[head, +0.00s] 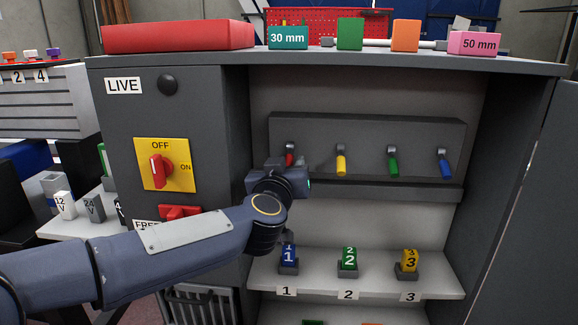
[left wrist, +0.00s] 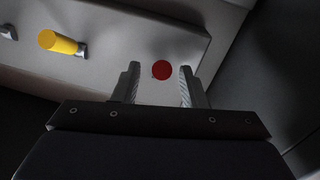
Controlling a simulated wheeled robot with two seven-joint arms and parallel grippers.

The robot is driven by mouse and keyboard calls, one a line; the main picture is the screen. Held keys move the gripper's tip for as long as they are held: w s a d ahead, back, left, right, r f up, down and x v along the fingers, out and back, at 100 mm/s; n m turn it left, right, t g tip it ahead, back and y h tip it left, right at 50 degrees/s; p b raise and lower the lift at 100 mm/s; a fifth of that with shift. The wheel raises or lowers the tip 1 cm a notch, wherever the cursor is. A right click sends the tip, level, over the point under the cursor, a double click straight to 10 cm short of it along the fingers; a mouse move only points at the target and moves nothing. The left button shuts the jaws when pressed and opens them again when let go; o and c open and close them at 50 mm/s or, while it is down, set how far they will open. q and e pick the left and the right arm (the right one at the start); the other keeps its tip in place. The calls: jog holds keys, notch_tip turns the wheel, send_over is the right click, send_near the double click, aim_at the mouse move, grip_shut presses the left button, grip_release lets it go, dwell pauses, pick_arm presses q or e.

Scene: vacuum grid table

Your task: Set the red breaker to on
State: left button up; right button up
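The red breaker (head: 289,159) is the leftmost of a row of levers on a grey panel inside the cabinet. Its lower part is partly hidden behind my left gripper (head: 297,172) in the head view. In the left wrist view, the round red end of the breaker (left wrist: 161,69) lies between the two fingertips of the left gripper (left wrist: 159,80). The fingers are apart, with a gap on each side of the red end. My right gripper does not show.
Yellow (head: 341,163), green (head: 393,163) and blue (head: 445,164) levers stand to the right, all pointing downward. A ledge (head: 370,191) runs below them. The cabinet's left front, with a rotary switch (head: 161,167), is beside my arm. Numbered blocks stand on the shelf (head: 320,275) below.

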pick_arm(q)
jog(key=shift+w+d, duration=0.1)
jog(key=shift+w, duration=1.05)
jog(key=shift+c, duration=0.2)
grip_shut()
